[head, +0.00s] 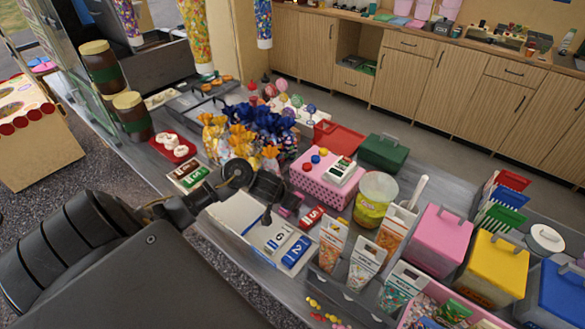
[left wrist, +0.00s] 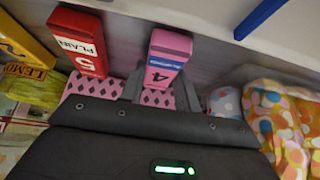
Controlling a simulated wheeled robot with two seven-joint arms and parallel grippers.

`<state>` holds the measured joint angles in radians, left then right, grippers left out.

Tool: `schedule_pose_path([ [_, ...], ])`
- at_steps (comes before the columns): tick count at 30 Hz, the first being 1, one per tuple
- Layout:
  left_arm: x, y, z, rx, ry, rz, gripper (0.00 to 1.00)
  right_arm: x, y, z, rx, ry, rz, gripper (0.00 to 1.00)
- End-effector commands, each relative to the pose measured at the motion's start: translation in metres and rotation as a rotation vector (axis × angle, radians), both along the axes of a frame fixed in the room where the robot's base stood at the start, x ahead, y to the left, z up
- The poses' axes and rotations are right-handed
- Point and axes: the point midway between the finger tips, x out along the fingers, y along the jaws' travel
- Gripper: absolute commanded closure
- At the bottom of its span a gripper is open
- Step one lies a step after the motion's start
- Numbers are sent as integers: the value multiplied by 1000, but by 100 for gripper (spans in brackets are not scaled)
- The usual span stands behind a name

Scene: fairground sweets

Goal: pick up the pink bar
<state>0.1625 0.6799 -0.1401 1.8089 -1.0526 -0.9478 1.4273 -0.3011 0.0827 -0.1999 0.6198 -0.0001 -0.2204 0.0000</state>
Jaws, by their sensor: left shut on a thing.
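The pink bar (left wrist: 165,62), marked with a 4, sits between the two fingers of my left gripper (left wrist: 160,92) in the left wrist view. The gripper is shut on it. In the head view my left gripper (head: 275,208) comes down from the left beside the pink dotted box, and the pink bar (head: 291,204) shows at its fingers, partly hidden. I cannot tell whether the bar is clear of the surface. My right gripper is not in view.
A red bar (head: 311,217) marked 5 lies close by, with a blue bar (head: 297,250) and white bar (head: 277,237) in front. The pink dotted box (head: 318,188), a yellow tub (head: 374,200) and wrapped sweets (head: 262,130) crowd around.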

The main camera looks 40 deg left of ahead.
Motion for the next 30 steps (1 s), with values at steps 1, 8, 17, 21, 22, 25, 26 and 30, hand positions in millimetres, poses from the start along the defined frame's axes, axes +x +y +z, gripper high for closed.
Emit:
schedule_pose_path([
  [1, 0, 0, 0, 0, -1, 0, 92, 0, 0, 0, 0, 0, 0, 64],
  [8, 1, 0, 9, 1, -2, -1, 92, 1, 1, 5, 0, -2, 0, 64],
  [17, -16, 9, 59, 5, -2, -2, 92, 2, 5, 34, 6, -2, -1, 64],
  [21, -42, 21, 92, 7, -1, -3, 92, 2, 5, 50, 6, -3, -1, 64],
  [22, -47, 23, 99, 7, -1, -4, 92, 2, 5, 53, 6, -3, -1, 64],
  [25, -74, 35, 103, 8, 3, -4, 92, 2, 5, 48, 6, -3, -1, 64],
  [26, -81, 38, 105, 8, 4, -3, 92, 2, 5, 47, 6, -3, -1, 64],
  [30, -105, 49, 117, 5, 4, -3, 92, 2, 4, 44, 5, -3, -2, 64],
])
